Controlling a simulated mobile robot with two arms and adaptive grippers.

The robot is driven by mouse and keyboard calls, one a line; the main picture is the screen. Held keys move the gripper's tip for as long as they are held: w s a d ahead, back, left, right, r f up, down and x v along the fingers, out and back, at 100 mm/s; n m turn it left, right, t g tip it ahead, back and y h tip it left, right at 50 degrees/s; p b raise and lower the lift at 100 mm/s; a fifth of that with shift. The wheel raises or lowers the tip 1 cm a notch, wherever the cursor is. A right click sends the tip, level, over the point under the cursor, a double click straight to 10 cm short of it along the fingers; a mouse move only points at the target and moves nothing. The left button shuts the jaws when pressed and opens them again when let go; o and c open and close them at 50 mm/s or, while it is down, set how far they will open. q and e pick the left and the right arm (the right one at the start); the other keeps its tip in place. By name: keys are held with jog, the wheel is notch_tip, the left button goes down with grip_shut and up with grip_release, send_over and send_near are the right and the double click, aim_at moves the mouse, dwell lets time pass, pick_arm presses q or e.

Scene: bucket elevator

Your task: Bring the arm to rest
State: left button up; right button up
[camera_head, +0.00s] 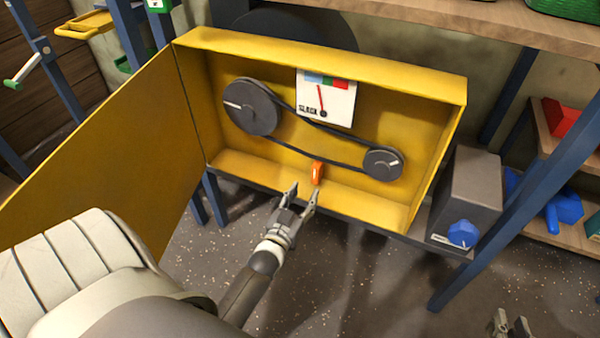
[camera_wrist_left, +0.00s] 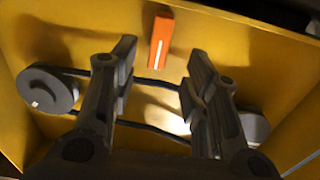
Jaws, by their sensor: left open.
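My left gripper (camera_head: 302,200) is open and empty in front of the yellow box (camera_head: 330,49), just below and to the left of an orange lever (camera_head: 317,172). In the left wrist view, the orange lever (camera_wrist_left: 161,42) shows beyond and between the open fingers (camera_wrist_left: 160,80), apart from them. Part of my right gripper (camera_head: 511,325) shows at the bottom right edge, away from the box; its fingertips appear spread.
The box's yellow door (camera_head: 120,150) stands open to the left. Inside are a large pulley (camera_head: 250,106), a small pulley (camera_head: 383,163), a belt and a SLACK gauge (camera_head: 326,97). A grey box with a blue knob (camera_head: 462,233) and a blue post (camera_head: 530,170) stand right.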

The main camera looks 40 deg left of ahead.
pick_arm(q)
jog(key=shift+v, duration=0.95)
